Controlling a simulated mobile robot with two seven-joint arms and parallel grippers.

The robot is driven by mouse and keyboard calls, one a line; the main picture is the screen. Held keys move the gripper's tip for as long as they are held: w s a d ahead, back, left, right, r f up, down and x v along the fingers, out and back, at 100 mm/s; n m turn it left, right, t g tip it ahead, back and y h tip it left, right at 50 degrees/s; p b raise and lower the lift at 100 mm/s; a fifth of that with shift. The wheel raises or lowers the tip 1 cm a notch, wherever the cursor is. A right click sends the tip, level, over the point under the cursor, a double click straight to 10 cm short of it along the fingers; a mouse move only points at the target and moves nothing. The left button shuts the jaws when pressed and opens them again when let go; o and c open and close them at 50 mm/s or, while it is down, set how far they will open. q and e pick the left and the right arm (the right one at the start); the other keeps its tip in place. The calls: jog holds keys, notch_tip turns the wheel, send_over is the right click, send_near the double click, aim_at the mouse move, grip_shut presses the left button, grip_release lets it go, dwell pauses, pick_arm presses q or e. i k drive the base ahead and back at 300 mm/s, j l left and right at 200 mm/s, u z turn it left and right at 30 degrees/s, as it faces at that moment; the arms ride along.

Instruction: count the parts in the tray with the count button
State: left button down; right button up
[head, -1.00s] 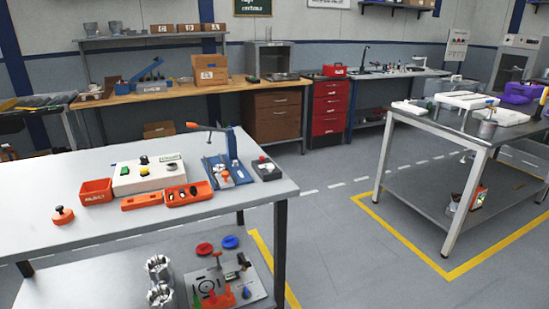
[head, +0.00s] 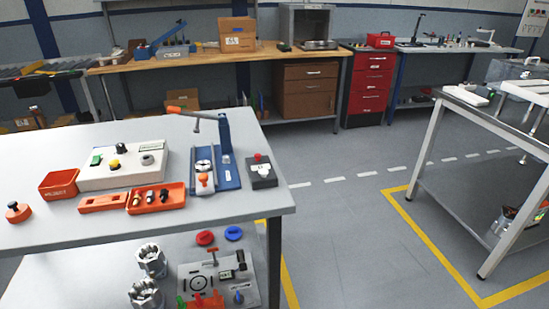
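On the near table at left stands a white control box (head: 133,174) with a green button, a yellow button, a black knob and a grey round part on top. I cannot tell which of these is the count button. An orange tray (head: 157,203) in front of it holds a few small parts, dark and light. Next to it lies a flat orange piece (head: 103,203). An orange-red bin (head: 59,184) stands left of the box. Neither of my grippers shows in the head view.
A blue fixture with a lever (head: 226,165) and a dark box with a red button (head: 262,170) stand right of the tray. An orange-red knob (head: 18,211) is at left. The lower shelf holds metal housings (head: 151,260). Open floor (head: 345,235) lies between the near table and the right table (head: 500,122).

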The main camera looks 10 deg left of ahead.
aim_at(263, 173)
jog(key=i+l+u, duration=0.2)
jog(key=i+l, duration=0.85)
jog(key=l, duration=0.15)
